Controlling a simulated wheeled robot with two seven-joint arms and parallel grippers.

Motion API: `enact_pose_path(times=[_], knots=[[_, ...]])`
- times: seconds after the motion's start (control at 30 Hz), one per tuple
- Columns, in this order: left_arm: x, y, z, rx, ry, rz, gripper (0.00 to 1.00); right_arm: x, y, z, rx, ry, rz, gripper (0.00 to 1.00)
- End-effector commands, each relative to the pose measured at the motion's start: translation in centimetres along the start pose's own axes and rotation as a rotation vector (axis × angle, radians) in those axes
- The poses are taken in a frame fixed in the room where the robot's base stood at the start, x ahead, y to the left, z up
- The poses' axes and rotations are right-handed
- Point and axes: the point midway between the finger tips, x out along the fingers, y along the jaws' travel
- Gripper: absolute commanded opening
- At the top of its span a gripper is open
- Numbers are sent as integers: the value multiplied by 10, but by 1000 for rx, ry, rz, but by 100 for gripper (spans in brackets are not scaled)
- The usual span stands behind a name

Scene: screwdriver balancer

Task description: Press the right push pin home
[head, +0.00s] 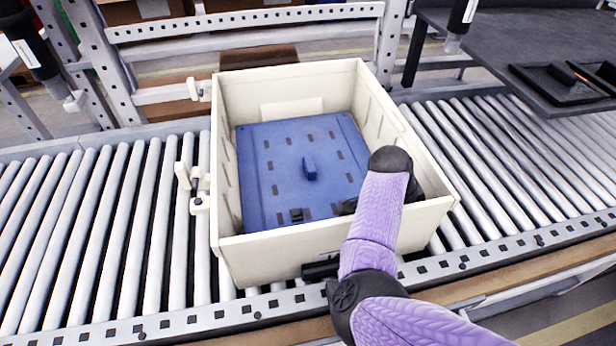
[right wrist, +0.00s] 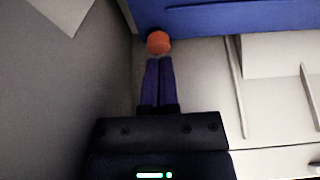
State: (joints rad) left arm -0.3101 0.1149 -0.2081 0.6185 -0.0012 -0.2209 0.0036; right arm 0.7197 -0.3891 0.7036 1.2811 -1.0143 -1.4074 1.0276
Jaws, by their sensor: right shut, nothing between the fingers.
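The right push pin shows in the right wrist view as a round orange head (right wrist: 158,42) at the edge of the blue panel (right wrist: 225,16). My right gripper (right wrist: 158,62) is shut and empty, its fingertips right at the orange head; I cannot tell whether they touch it or how deep the pin sits. In the head view my purple right arm reaches into the cream crate (head: 290,248) and hides the pin and most of the gripper. The blue panel (head: 265,165) lies inside the crate, with slots and a raised blue tab (head: 309,168) in its middle. My left gripper is not in view.
The crate's walls stand close around the arm, and its pale inner wall (right wrist: 200,75) is near the fingers. The crate rests on a roller conveyor (head: 105,230) with free rollers on both sides. A dark table (head: 510,60) stands at the upper right.

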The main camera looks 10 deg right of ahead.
Motion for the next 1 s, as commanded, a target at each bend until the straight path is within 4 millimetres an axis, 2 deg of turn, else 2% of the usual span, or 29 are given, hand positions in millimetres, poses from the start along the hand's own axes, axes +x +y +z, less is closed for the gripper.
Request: enact_pose_path(times=[0.53,1.0], knots=[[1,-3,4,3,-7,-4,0,2,0,1,0,0,0,0],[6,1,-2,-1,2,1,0,8,0,3,0,0,1,0]])
